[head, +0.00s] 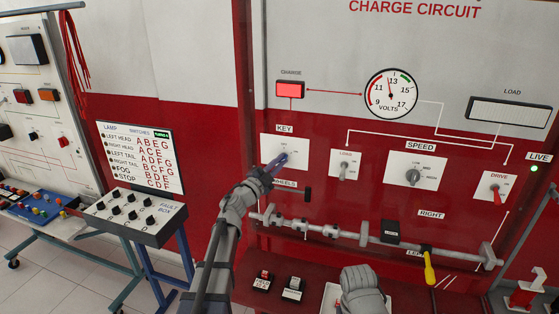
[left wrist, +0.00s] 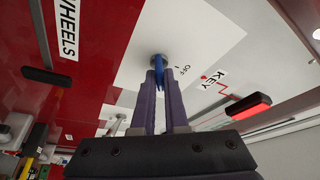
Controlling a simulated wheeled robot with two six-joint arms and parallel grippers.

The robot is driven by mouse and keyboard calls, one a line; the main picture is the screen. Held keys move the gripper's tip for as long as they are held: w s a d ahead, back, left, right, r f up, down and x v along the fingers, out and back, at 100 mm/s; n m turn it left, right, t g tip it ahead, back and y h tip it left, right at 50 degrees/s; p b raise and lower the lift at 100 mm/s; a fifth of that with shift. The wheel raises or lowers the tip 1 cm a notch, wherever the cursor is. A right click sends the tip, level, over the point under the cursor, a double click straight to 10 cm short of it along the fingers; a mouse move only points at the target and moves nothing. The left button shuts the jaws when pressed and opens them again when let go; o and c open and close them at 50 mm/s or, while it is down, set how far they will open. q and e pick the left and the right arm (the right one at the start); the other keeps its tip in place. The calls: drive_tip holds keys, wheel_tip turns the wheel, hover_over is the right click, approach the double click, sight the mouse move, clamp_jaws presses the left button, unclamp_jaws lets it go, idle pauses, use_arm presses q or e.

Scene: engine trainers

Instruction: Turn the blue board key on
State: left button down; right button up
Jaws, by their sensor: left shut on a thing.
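The blue board key (head: 284,157) sits in a round switch on the white KEY plate (head: 271,144) of the red and white panel. My left gripper (head: 274,166) reaches up to it from below left. In the left wrist view the two purple fingers are closed on the key (left wrist: 158,72), one on each side, with its round collar just beyond. The word OFF (left wrist: 183,72) shows beside the key. I cannot tell surely which way the key is turned. A grey part of my right arm shows at the bottom, but its gripper fingers do not.
The CHARGE lamp (head: 290,89) glows red and the volt gauge (head: 391,93) is to its right. The LOAD (head: 344,167), SPEED (head: 413,175) and DRIVE (head: 495,190) switches are right of the key. A grey shaft (head: 345,234) runs below. A fault box (head: 133,212) stands left.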

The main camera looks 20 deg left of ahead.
use_arm(q)
drive_tip(key=shift+m, duration=0.5)
drive_tip(key=c, duration=0.9)
unclamp_jaws()
drive_tip(key=shift+c, duration=0.2)
drive_tip(key=b+v, duration=0.1)
drive_tip(key=v, duration=0.7)
drive_tip(key=shift+w+r, duration=0.15)
